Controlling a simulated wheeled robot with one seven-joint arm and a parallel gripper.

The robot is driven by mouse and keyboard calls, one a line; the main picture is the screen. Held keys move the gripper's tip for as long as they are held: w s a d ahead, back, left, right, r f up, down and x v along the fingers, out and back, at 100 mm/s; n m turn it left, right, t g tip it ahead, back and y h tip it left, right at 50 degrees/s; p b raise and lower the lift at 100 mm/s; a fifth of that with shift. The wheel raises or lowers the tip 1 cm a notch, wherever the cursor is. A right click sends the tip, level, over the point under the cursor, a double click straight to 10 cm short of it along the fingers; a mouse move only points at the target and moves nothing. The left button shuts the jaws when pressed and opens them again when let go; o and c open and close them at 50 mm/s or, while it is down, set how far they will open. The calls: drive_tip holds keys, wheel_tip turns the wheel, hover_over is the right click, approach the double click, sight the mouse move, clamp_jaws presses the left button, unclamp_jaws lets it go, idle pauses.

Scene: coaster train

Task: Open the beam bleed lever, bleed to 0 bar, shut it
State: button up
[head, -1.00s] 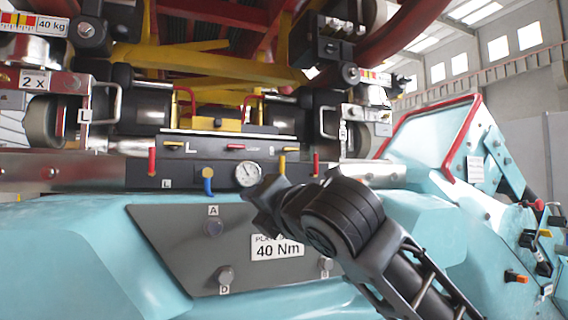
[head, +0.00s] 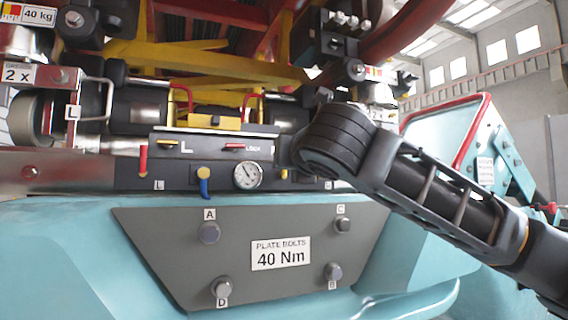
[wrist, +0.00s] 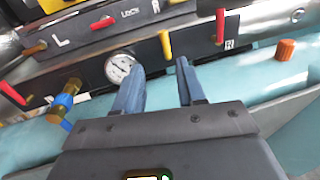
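A dark panel (head: 125,176) runs along the top edge of the teal beam and carries a round white gauge (head: 247,175). Left of the gauge is a small valve with a blue lever (head: 205,186) hanging down, its mount brass-coloured. I cannot tell for certain that this is the bleed lever. The wrist view shows the gauge (wrist: 119,69) and the blue lever (wrist: 62,100) left of my fingers. My gripper (wrist: 158,76) is open and empty, its fingers apart, right of and below the gauge. In the head view my arm hides it. The gauge reading is too small to tell.
Red levers stand at the left (head: 143,160) and right (wrist: 220,25) of the panel, with a yellow lever (wrist: 165,45) between gauge and right red lever. Below is a grey bolt plate (head: 180,260) marked 40 Nm. An orange knob (wrist: 286,50) stands at right.

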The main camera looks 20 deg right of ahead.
drive_tip(key=shift+w+d+r+h, duration=0.3)
drive_tip(key=shift+w+d+r, duration=0.05)
drive_tip(key=shift+w+d, duration=0.1)
drive_tip(key=p+x, duration=0.2)
drive_tip(key=x, duration=0.5)
drive_tip(key=shift+w, duration=0.25)
clamp_jaws()
